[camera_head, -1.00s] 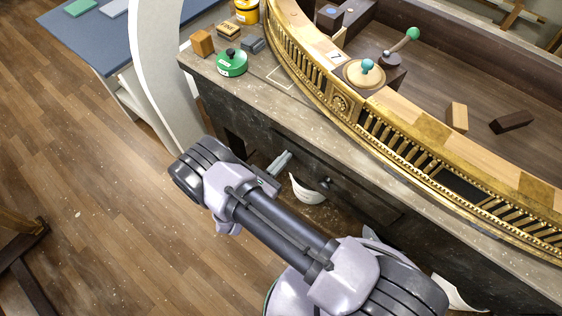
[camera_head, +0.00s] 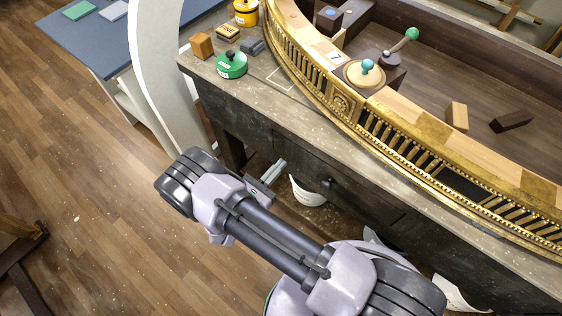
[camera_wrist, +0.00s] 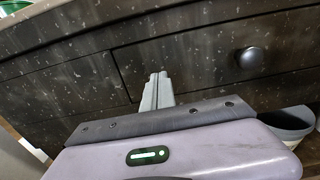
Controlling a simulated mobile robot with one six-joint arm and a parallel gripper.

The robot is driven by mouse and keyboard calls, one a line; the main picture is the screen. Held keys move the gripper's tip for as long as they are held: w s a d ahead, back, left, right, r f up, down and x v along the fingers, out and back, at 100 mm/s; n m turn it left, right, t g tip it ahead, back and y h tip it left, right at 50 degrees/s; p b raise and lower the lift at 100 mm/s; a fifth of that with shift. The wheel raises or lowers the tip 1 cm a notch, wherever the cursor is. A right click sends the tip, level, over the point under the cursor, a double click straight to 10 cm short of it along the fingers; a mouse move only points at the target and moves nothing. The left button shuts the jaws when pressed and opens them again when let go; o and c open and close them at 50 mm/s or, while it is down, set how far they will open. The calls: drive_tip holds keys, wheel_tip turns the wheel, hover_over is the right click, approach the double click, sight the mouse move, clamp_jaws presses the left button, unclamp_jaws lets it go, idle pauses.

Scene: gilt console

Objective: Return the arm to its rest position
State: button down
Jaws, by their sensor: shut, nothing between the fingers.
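My gripper (camera_head: 275,172) is shut and empty, low in front of the dark drawer front of the workbench (camera_head: 330,200). It also shows in the wrist view (camera_wrist: 158,90), where its closed fingers point toward the drawer front. I cannot tell the exact gap to the drawer. My arm is folded from the lower right to the middle of the head view, below the bench top.
A round drawer knob (camera_wrist: 250,58) sits right of my gripper, and a white bin (camera_head: 307,190) stands below the bench. The bench top holds a green round container (camera_head: 231,66), a wooden block (camera_head: 202,44) and the gilt railing (camera_head: 340,104).

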drive_tip(key=p+v, duration=0.2)
drive_tip(key=v, duration=0.8)
drive_tip(key=w+d+r+m+g, duration=0.1)
drive_tip(key=d+r+m+g, duration=0.5)
drive_tip(key=r, duration=0.4)
drive_tip(key=d+r+m+g, duration=0.5)
drive_tip(key=r+m+g, duration=0.2)
drive_tip(key=r+m, duration=0.15)
drive_tip(key=s+d+r+m+t+y, duration=0.2)
drive_tip(key=s+r+m+y, duration=0.3)
drive_tip(key=r+m, duration=0.4)
drive_tip(key=s+d+r+m+t+y, duration=0.2)
drive_tip(key=s+r+m+y, duration=0.3)
drive_tip(key=r+m+y, duration=0.3)
wheel_tip(320, 180, up, 3)
drive_tip(key=shift+s+d+f+m+t, duration=0.2)
drive_tip(key=shift+s+d+m+t, duration=0.2)
drive_tip(key=shift+d+m, duration=0.2)
